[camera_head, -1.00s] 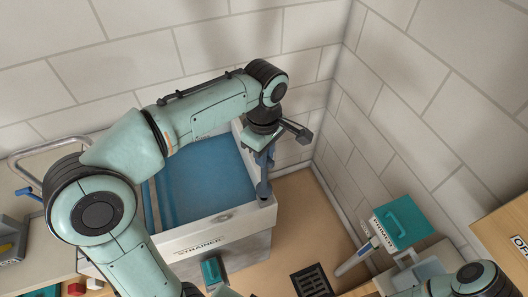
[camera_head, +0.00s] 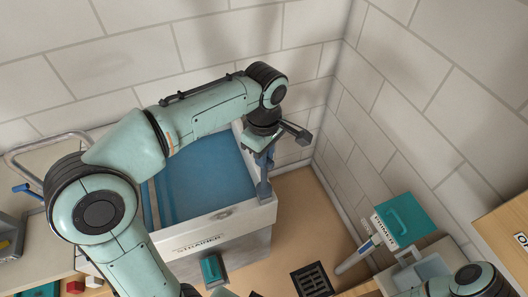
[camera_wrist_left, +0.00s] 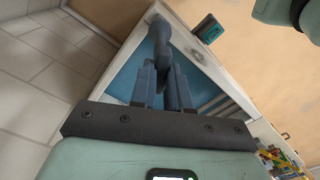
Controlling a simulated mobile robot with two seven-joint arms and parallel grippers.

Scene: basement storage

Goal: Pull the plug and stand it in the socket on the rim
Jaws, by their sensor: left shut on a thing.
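The tub (camera_head: 190,232) is white-rimmed, marked STRAINER, and holds blue water (camera_head: 205,180). My left gripper (camera_head: 266,170) points down over its front right corner. It is shut on the plug (camera_head: 264,190), a dark blue-grey piece whose lower end is at the rim corner. In the left wrist view the plug (camera_wrist_left: 160,38) stands out between the two fingers, over the rim corner (camera_wrist_left: 152,18). I cannot tell whether it touches the rim or sits in a socket; the socket is not clearly seen. A small round mark (camera_head: 222,214) shows on the front rim.
A teal PRIMER container (camera_head: 405,217) stands near the right wall. Tiled walls close in behind and right of the tub.

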